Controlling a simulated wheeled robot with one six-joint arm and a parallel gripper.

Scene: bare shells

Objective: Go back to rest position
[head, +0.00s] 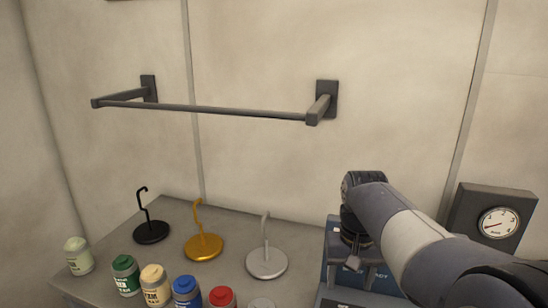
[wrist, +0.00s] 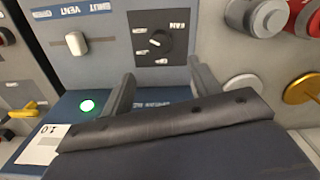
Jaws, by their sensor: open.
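My gripper (wrist: 160,74) is open and empty, its two dark fingers apart in the wrist view. They reach over a blue-grey control panel (wrist: 115,40), near a dark plate with a black rotary knob (wrist: 155,41). In the head view my gripper (head: 352,262) hangs low at the right, pointing down over the blue panel (head: 335,280). My arm covers part of the panel there. I cannot tell whether the fingers touch the panel.
The panel has a light-coloured switch (wrist: 77,44) and a lit green light (wrist: 87,105). Black (head: 151,232), gold (head: 204,247) and silver (head: 267,263) hook stands and several jars stand on the grey counter. A wall rail (head: 210,109) is above; a gauge (head: 499,223) is right.

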